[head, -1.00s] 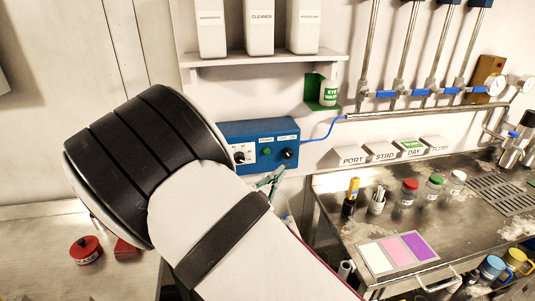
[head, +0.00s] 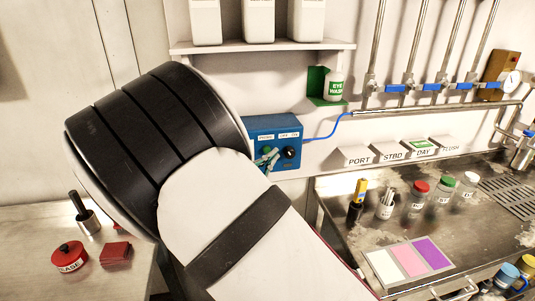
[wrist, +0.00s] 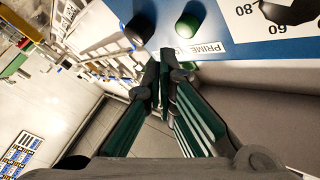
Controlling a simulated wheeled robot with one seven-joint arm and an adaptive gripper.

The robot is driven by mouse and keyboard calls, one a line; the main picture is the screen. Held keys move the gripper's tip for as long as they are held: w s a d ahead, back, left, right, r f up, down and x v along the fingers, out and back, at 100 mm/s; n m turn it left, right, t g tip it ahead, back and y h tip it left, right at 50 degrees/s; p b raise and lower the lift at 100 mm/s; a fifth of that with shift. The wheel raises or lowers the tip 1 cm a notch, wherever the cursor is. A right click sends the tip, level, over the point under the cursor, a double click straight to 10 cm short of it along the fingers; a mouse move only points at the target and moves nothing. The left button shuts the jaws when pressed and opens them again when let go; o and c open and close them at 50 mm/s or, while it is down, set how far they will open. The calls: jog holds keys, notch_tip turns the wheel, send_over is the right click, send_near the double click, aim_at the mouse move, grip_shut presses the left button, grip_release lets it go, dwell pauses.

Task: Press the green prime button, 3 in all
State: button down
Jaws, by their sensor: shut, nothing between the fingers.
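The blue control box (head: 291,124) is on the wall behind my arm in the head view. Its green prime button (wrist: 190,20) shows in the wrist view beside the PRIME label (wrist: 208,50). A dark round part (wrist: 139,28) is to its left there. My gripper (wrist: 158,58) is shut and empty, with its tips just below the green button in the picture. I cannot tell whether they touch the box. In the head view the gripper (head: 267,157) is in front of the box's face and largely covers the button.
A black knob (head: 290,152) is right of the gripper on the box. A blue cable (head: 325,131) leaves the box's right side. The eye wash bottle (head: 335,83) and a shelf (head: 265,46) are above. A bench (head: 320,215) with capped jars is at the right.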

jog(key=shift+w+a, duration=0.15)
jog(key=shift+w, duration=0.45)
jog(key=shift+w, duration=0.15)
dwell(1.0)
jog(key=shift+w+a, duration=0.1)
jog(key=shift+w, duration=0.15)
jog(key=shift+w+a+b, duration=0.15)
jog(key=shift+w+b, duration=0.15)
jog(key=shift+w, duration=0.1)
dwell(0.8)
jog(key=shift+s, duration=0.1)
jog(key=shift+s+d+p, duration=0.25)
jog(key=shift+s+p, duration=0.45)
jog(key=shift+s, duration=0.05)
